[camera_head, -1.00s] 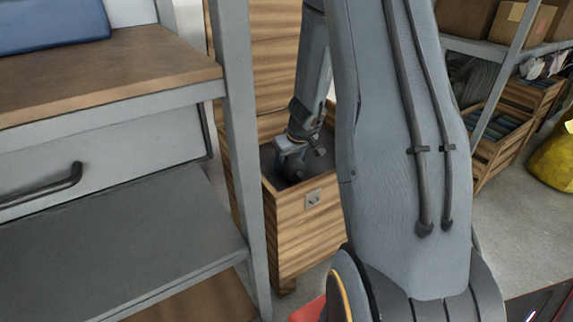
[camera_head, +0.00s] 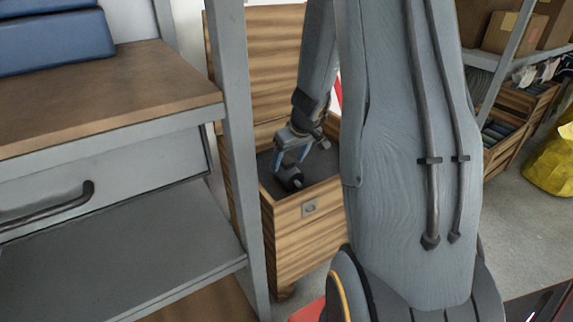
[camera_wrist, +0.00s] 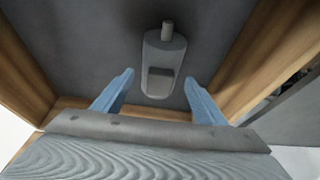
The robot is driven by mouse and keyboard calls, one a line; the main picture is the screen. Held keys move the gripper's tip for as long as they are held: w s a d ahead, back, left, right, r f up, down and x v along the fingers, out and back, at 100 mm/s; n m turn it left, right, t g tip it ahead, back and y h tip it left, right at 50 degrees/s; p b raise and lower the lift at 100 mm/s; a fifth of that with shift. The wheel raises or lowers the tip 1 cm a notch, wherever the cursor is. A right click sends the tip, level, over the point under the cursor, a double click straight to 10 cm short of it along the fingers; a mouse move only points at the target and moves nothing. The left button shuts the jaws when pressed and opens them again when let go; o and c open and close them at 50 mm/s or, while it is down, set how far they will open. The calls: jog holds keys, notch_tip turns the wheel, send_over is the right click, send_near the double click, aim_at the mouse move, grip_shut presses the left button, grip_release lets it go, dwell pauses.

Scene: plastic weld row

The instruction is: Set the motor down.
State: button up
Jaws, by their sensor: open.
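The motor (camera_head: 289,178) is a dark grey cylinder lying on the dark floor inside a wooden box. In the wrist view the motor (camera_wrist: 163,62) shows whole, with a thin shaft at its far end. My gripper (camera_head: 291,160) is inside the box, just above the motor. In the wrist view its two blue fingers (camera_wrist: 160,82) are spread, one to each side of the motor's near end, with a gap on both sides. The motor appears free of the fingers.
The wooden box (camera_head: 308,243) has walls close around my gripper. A grey shelf rack with a brown worktop (camera_head: 120,90) and a blue case (camera_head: 55,42) stands to the left. At the right are wooden crates (camera_head: 508,140) and a yellow bag (camera_head: 550,165).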

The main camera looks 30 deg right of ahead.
jog(key=shift+p+v, duration=0.7)
jog(key=shift+v, duration=1.65)
